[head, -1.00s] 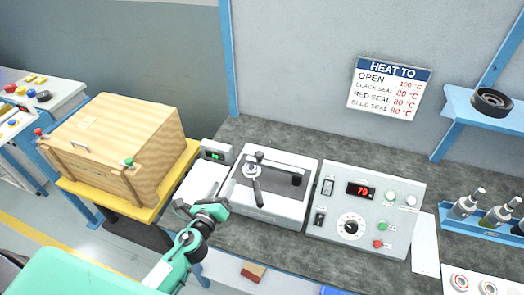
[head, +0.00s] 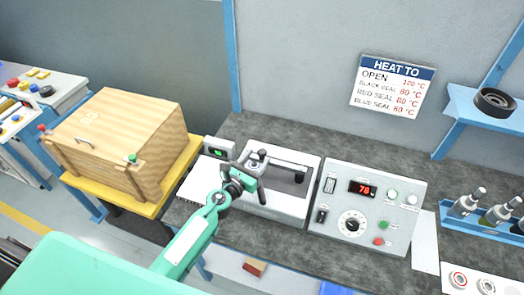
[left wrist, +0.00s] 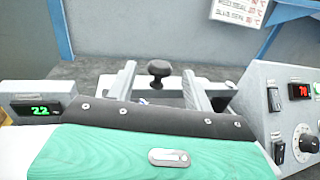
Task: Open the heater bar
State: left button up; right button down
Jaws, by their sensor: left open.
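The heater unit is a white box (head: 284,205) on the bench, with a dark bar (head: 290,168) on top and a black-knobbed handle (head: 259,154) at its left part. My left gripper (head: 250,174) is open at the handle, over the left part of the unit. In the left wrist view the black knob (left wrist: 158,69) stands between and beyond the two grey fingers (left wrist: 158,88). The lower handle is partly hidden by the gripper, and I cannot tell whether the fingers touch it. My right gripper is not in view.
A control box (head: 366,207) with a red display reading 78 stands right of the heater. A small green display (head: 218,148) sits at its left. A wooden crate (head: 120,145) is further left. A "HEAT TO" sign (head: 393,86) hangs on the wall. Bottles (head: 468,202) stand at right.

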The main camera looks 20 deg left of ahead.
aim_at(262, 151)
pick_arm(q)
jog(key=shift+x, duration=1.95)
grip_shut()
jog(key=shift+w, duration=0.1)
